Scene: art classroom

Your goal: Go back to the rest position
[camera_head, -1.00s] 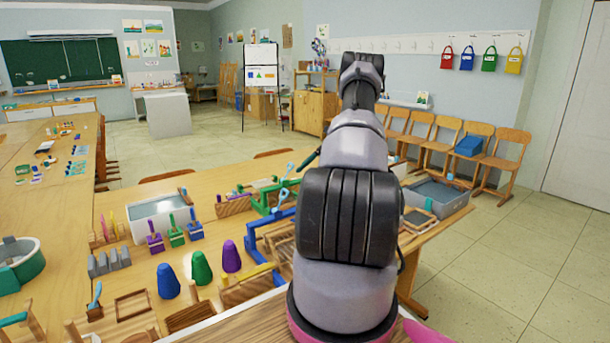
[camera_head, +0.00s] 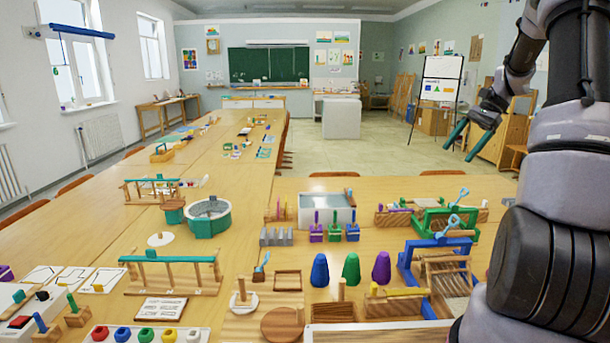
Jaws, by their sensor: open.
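My gripper (camera_head: 462,142) is in the upper right of the head view, at the end of my raised arm. Its two teal fingers are spread apart, with nothing between them. It appears above the far right part of the table, in front of the easel. My arm fills the right edge of the picture and hides part of the right side of the room.
A long wooden table (camera_head: 185,240) fills the foreground. Open floor lies around the white block (camera_head: 341,118); a flipchart easel (camera_head: 440,90) stands behind my gripper.

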